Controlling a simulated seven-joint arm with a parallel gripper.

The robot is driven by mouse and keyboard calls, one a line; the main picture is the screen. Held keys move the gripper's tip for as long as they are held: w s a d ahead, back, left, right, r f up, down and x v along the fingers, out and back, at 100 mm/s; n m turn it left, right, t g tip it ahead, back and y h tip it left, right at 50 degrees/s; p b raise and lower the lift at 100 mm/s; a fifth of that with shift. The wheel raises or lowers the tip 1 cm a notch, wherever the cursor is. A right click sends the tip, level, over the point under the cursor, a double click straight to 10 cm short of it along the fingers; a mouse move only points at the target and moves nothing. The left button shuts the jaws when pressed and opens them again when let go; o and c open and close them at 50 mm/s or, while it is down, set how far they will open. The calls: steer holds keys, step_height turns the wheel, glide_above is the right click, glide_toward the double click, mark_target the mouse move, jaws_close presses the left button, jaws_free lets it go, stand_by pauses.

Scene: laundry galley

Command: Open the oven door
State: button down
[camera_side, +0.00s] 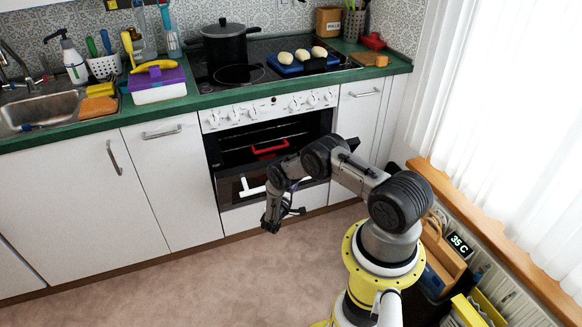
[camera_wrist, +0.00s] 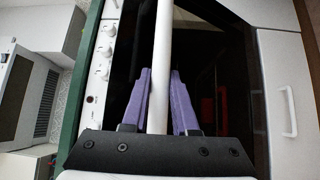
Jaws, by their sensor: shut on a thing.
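The oven (camera_side: 270,128) is set in the white cabinets, with a row of white knobs above it. Its dark glass door (camera_side: 229,190) is tilted down and outward, partly open, so the dark inside shows above it. The white bar handle (camera_side: 250,188) shows at the door; my gripper and arm hide its right part. My gripper (camera_side: 283,204) is in front of the door. In the wrist view, the handle (camera_wrist: 161,50) runs between the two purple fingers of my gripper (camera_wrist: 160,98), which is shut on it.
A red-handled item (camera_side: 270,147) shows inside the oven. A black pot (camera_side: 225,45) and a blue tray (camera_side: 302,64) with pale round pieces stand on the hob. The floor (camera_side: 190,280) before the oven is clear. A wooden sill (camera_side: 500,240) lies right of my arm.

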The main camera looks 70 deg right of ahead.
steer(key=shift+s+a+f, duration=0.7)
steer(key=shift+f, duration=0.25)
steer(key=c, duration=0.7)
jaws_free()
steer(key=shift+a, duration=0.1)
steer(key=a, duration=1.3)
steer(key=shift+a+f, duration=0.3)
steer(key=shift+f, duration=0.05)
steer(key=shift+w, duration=0.1)
